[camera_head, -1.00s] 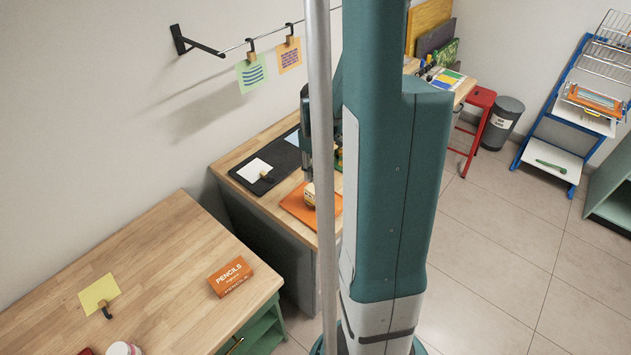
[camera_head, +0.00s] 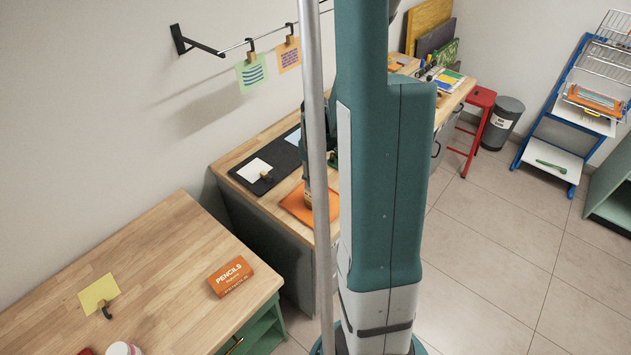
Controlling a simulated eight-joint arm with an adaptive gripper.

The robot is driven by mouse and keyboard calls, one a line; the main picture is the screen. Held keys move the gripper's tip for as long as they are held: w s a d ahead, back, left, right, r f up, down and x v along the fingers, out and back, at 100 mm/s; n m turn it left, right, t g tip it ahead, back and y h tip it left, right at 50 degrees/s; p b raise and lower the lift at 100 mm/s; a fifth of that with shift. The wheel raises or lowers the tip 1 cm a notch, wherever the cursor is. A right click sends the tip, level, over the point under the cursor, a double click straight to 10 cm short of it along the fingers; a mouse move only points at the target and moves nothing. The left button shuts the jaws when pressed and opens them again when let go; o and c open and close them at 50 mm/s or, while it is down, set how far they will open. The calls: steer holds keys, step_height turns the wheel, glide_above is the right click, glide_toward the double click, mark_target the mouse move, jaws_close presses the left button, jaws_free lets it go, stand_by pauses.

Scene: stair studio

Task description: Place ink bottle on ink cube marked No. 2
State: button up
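My gripper (camera_head: 307,182) is over the orange mat (camera_head: 292,204) on the far workbench, mostly hidden behind a grey pole and my own arm. A small tan object (camera_head: 308,200) shows right under it, at the mat. It is too small and covered to tell whether it is the ink bottle or an ink cube, or whether the fingers hold it. No No. 2 marking can be read. I cannot make out the fingertips.
A dark mat (camera_head: 250,181) with a white card (camera_head: 254,168) lies on the far workbench. The near workbench (camera_head: 150,275) holds a pencils box (camera_head: 230,276) and a yellow note (camera_head: 98,292). A red stool (camera_head: 480,115) and a bin (camera_head: 503,122) stand behind.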

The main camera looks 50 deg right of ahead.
steer(key=shift+f, duration=0.15)
steer(key=o, duration=0.9)
steer(key=shift+r, duration=6.2)
steer(key=w+a+r+t, duration=0.1)
steer(key=a+r, duration=0.2)
steer(key=a, duration=0.2)
steer(key=w+a+r, duration=0.1)
steer(key=a+r, duration=0.2)
steer(key=a, duration=0.3)
steer(key=s+a+r+m+t, duration=0.1)
steer(key=s+a+r+t, duration=0.1)
steer(key=a, duration=0.7)
steer(key=s+a+r+m+t, duration=0.1)
steer(key=s+a+r+t, duration=0.1)
steer(key=a, duration=0.7)
steer(key=s+a+r+m+t, duration=0.1)
steer(key=s+a+r+t, duration=0.1)
steer(key=a, duration=0.8)
steer(key=shift+v, duration=1.5)
